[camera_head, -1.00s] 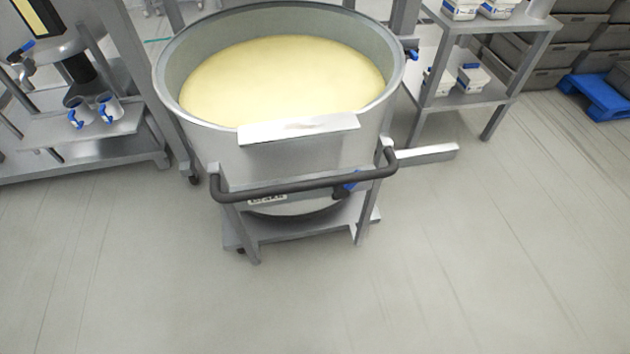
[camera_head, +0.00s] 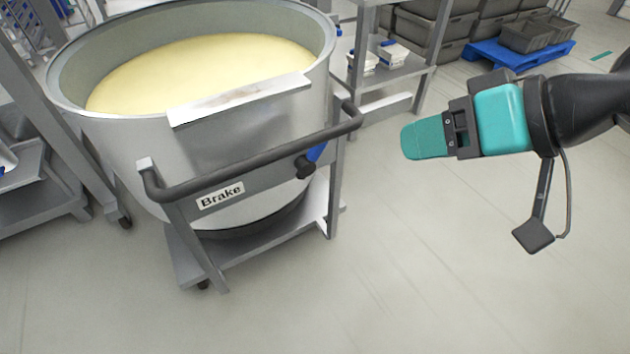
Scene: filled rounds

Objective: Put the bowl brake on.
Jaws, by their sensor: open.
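A large steel bowl (camera_head: 130,140) holds pale yellow dough and stands on a wheeled grey frame. A black push bar (camera_head: 255,160) runs across its front. Below the bar is a label reading "Brake" (camera_head: 221,195). To the label's right is the brake lever, with a black knob (camera_head: 305,167) and a blue part (camera_head: 317,152) partly behind it. My gripper (camera_head: 425,138), with teal fingers, reaches in from the right, pointing left. It is open and empty, well apart from the lever and to its right. The gap between its fingers is hard to see from this side.
A grey frame post (camera_head: 60,130) and bench stand at the left. A metal shelf (camera_head: 400,75) with white tubs stands behind the bowl. Grey crates (camera_head: 445,25) and a blue pallet (camera_head: 505,55) are at the back. The floor in front is clear.

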